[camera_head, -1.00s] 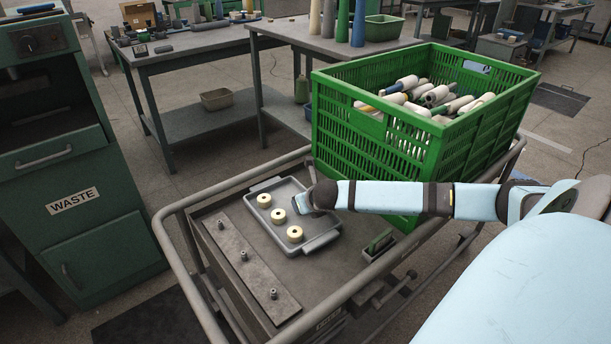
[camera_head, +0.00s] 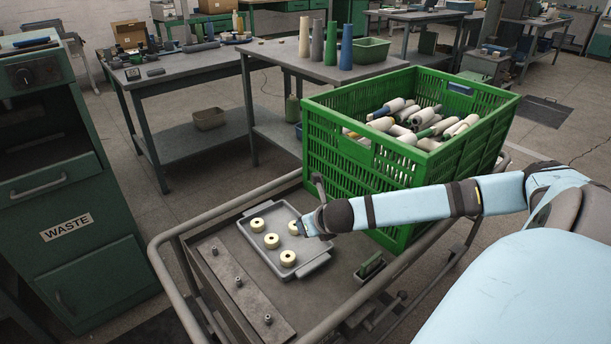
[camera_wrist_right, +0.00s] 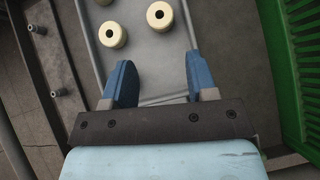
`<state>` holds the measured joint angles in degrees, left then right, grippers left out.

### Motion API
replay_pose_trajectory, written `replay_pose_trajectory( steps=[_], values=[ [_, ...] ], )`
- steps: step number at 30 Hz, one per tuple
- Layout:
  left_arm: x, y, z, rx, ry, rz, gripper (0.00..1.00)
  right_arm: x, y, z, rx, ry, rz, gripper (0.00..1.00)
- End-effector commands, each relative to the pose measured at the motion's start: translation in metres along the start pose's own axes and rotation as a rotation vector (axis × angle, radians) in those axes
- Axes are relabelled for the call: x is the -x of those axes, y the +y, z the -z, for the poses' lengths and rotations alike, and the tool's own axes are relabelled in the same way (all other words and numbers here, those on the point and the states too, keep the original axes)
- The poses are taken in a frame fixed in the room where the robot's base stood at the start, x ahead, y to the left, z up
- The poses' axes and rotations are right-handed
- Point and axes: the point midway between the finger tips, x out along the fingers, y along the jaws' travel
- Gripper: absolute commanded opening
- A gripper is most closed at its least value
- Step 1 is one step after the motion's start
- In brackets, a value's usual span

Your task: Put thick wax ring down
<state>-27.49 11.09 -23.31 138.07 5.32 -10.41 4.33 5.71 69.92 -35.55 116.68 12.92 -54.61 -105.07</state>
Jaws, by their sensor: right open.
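Several cream wax rings lie in a grey tray (camera_head: 317,265) on the cart. Three form a slanting row: a far ring (camera_head: 257,224), a middle ring (camera_head: 272,241) and a near ring (camera_head: 288,258). Another ring (camera_head: 294,228) sits apart on the tray's right side, beside my right gripper (camera_head: 307,225). I cannot tell surely which is thickest. In the right wrist view my right gripper (camera_wrist_right: 160,66) is open, with nothing between its blue fingers. Two whole rings, one left (camera_wrist_right: 112,35) and one right (camera_wrist_right: 160,15), lie beyond its fingertips. My left gripper is not in view.
A plate with three pegs (camera_head: 238,281) lies left of the tray. A green crate (camera_head: 340,145) of bobbins stands behind and right of it. The cart rail (camera_head: 215,212) surrounds the cart top. A green waste cabinet (camera_head: 80,220) stands at left.

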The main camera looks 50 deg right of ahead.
Motion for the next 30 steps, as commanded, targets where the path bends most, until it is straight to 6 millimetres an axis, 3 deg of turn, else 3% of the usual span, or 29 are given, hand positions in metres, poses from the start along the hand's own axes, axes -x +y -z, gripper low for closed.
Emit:
replay_pose_trajectory(
  steps=[8,11,14,16,21,27,30],
  values=[
    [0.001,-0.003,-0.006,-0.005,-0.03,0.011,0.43,0.009,0.004,0.003,-0.012,0.003,-0.009,0.53],
    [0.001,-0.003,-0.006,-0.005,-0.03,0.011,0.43,0.01,0.026,0.018,-0.095,0.019,-0.071,0.53],
    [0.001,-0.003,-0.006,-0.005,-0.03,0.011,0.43,0.017,0.073,0.046,-0.287,0.062,-0.195,0.53],
    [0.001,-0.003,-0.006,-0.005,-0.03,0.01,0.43,0.03,0.115,0.07,-0.478,0.114,-0.307,0.53],
    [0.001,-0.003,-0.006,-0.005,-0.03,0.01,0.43,0.079,0.207,0.106,-1.002,0.294,-0.563,0.53],
    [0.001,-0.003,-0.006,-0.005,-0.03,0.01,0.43,0.151,0.28,0.114,-1.628,0.573,-0.8,0.53],
    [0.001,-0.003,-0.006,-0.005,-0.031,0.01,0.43,0.185,0.3,0.106,-1.928,0.727,-0.901,0.53]
  ],
)
